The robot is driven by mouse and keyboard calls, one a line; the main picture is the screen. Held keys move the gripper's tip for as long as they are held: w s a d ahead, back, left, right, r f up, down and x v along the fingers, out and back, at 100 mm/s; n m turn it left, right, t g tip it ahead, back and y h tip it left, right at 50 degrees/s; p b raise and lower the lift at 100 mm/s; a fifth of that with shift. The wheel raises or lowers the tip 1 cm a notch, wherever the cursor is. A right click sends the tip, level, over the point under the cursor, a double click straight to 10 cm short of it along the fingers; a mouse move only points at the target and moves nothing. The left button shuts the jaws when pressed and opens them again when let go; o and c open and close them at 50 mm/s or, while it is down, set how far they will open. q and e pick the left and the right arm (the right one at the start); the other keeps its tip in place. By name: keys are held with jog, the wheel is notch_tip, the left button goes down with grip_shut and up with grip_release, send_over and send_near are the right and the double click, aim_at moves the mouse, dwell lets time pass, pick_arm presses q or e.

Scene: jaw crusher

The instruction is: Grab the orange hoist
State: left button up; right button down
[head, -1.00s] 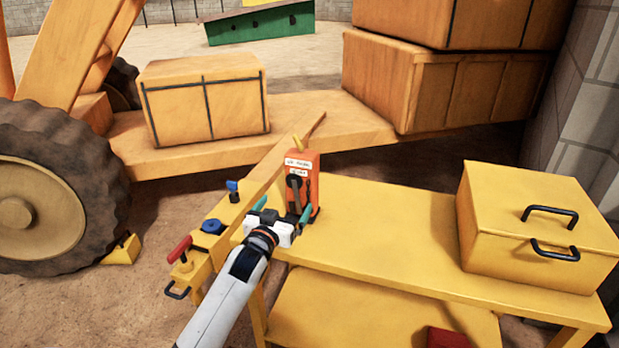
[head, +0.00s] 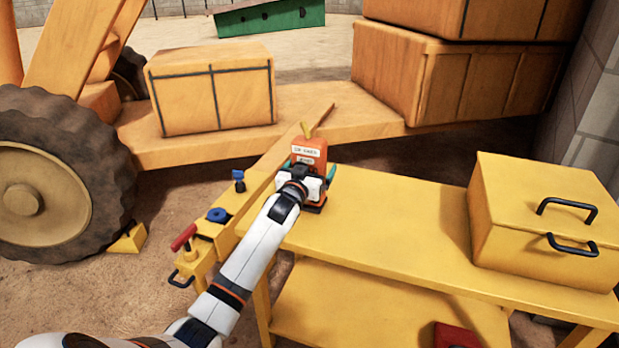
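The orange hoist (head: 312,143) stands upright on the left end of the yellow table (head: 400,230), with white labels on its front and a yellow piece on top. My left gripper (head: 308,172) is at the hoist, its teal fingertips to either side of the body. The fingers look spread, and I see no clear grip. My gripper and wrist hide the lower front of the hoist. My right gripper is not in view.
A yellow box with black handles (head: 545,220) sits at the table's right end. A yellow beam with a red handle (head: 183,237), a blue knob (head: 217,215) and a blue valve (head: 238,180) runs along the left. A large wheel (head: 50,180) stands farther left.

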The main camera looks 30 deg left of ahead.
pick_arm(q)
jog(key=shift+w+a, duration=0.15)
jog(key=shift+w, duration=0.25)
jog(key=c, duration=1.8)
jog(key=shift+r, duration=0.25)
jog(key=shift+r, duration=0.1)
